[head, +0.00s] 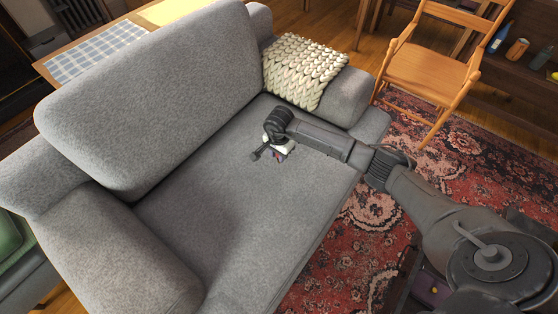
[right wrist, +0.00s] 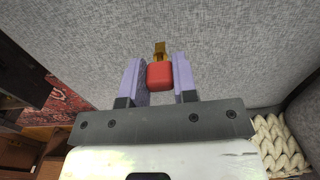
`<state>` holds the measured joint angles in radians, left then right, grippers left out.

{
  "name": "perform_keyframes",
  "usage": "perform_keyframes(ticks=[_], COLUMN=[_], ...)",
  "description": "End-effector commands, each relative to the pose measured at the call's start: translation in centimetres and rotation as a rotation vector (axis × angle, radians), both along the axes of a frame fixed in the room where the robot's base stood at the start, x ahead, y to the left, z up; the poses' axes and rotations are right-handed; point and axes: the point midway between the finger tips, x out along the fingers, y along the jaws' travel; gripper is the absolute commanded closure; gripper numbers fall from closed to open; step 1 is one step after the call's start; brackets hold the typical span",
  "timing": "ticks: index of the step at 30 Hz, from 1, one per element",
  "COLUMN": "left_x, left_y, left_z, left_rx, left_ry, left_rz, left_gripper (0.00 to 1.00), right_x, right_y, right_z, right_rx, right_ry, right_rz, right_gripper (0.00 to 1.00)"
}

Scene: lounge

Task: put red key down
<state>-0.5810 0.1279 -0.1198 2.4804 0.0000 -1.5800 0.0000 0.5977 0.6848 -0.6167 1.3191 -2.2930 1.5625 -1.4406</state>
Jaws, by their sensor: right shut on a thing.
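The red key (right wrist: 160,77) has a red block-like head and a gold shaft that points up in the right wrist view. It sits between the two pale purple fingers of my right gripper (right wrist: 158,68), which is shut on it. In the head view my right gripper (head: 270,151) is over the seat of the grey sofa (head: 215,205), towards its back. The key is small and mostly hidden there. I cannot tell whether the key touches the fabric. My left gripper is in neither view.
A cream knitted blanket (head: 303,70) lies over the sofa by its far armrest. The seat around the gripper is clear. The backrest (head: 160,95) rises at the left. A wooden chair (head: 430,72) stands on the red patterned rug (head: 440,140). A table (head: 95,50) stands behind the sofa.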

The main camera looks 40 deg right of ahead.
Motion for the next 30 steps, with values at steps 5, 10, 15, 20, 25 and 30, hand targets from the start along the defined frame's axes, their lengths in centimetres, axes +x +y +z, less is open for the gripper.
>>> perform_keyframes(ticks=[5, 10, 15, 20, 25, 30], left_x=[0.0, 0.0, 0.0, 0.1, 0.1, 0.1], left_y=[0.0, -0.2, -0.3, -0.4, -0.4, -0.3], left_z=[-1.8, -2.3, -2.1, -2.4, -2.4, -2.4], left_rx=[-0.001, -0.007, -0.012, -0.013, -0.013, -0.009], left_ry=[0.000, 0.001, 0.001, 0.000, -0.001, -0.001], left_rz=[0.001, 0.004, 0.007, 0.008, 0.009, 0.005], left_gripper=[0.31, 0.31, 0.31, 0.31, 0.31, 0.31], right_x=[-0.1, 0.0, -0.1, -0.1, -0.1, -0.1], right_y=[0.1, 0.1, 0.0, 0.0, 0.0, 0.0], right_z=[-2.8, -3.7, -3.6, -3.9, -3.9, -4.0], right_rx=[0.003, 0.002, 0.001, 0.001, 0.001, 0.001], right_ry=[0.002, 0.001, 0.001, 0.001, 0.001, 0.001], right_rz=[0.000, 0.001, 0.001, 0.001, 0.000, 0.001], right_gripper=[0.98, 0.98, 0.98, 0.98, 0.63, 0.48])
